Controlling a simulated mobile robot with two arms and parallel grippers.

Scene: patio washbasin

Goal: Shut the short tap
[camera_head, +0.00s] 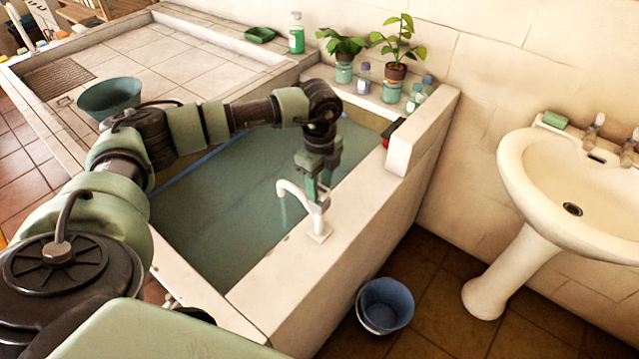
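A white tap (316,222) with a short curved spout stands on the near rim of the water-filled trough (348,232). Its spout points left over the water, and a faint pale streak shows below the spout. My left gripper (319,193) points down right at the top of this tap, over its handle. The fingers hide the handle, so I cannot tell whether they grip it or stand around it. My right gripper is not in view. Two more taps (594,130) (630,146) stand on the washbasin (560,180) at the right.
A blue bucket (386,303) stands on the tiled floor by the trough. Potted plants (396,72) and small bottles (363,78) stand on the back ledge, with a dark red-and-black item (392,131) near them. A green basin (108,96) and a soap bottle (296,34) are on the tiled counter.

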